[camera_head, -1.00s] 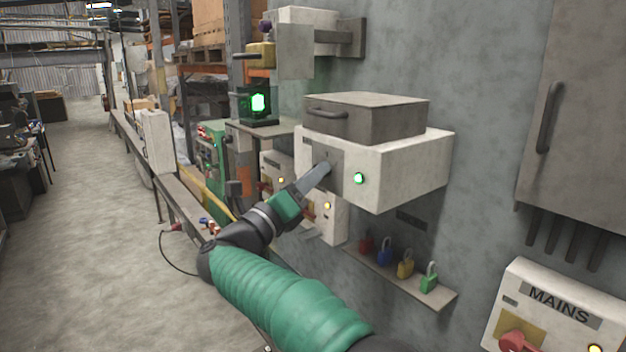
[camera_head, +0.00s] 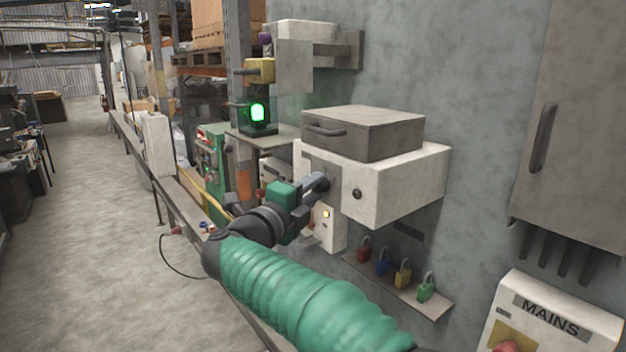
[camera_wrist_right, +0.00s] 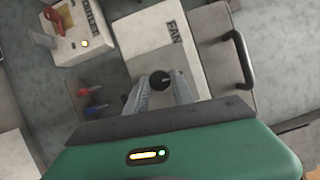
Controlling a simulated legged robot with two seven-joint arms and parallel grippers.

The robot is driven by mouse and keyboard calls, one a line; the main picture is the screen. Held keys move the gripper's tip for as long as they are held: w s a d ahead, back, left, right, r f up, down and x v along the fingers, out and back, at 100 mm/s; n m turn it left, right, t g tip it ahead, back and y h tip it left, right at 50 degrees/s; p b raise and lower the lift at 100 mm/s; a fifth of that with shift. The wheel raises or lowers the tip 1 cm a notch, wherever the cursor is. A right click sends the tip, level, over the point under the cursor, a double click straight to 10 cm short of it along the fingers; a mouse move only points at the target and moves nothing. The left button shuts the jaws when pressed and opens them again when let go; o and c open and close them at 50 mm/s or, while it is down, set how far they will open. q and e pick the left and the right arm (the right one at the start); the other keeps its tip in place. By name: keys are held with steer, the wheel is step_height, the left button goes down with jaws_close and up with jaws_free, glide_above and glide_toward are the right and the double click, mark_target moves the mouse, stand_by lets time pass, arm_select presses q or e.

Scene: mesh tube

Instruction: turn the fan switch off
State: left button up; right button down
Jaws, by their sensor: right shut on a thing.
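The fan switch box (camera_head: 400,182) is white, with a grey switch plate on its front; its FAN label (camera_wrist_right: 175,33) shows in the wrist view. My right gripper (camera_head: 322,183) is at the switch plate, shut on the fan switch. In the wrist view a round black knob (camera_wrist_right: 160,79) shows between the fingers; the lever's position is hard to read. The indicator lamp (camera_head: 357,194) beside the gripper is dark. My left gripper is not in view.
A grey lidded box (camera_head: 364,133) sits on the fan box. Below are an OUTLET box (camera_wrist_right: 87,28) with a lit yellow lamp and a shelf (camera_head: 405,296) with several padlocks. A MAINS box (camera_head: 558,315) is at lower right. A green lamp (camera_head: 257,111) glows behind.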

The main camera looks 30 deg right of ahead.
steer(key=shift+a+f+n+y+p, duration=0.1)
steer(key=shift+n+y+p, duration=0.2)
steer(key=shift+n+p, duration=0.45)
steer(key=c, duration=1.3)
jaws_free()
steer(key=shift+w, duration=0.1)
steer(key=shift+o, duration=1.1)
steer(key=shift+w, duration=0.15)
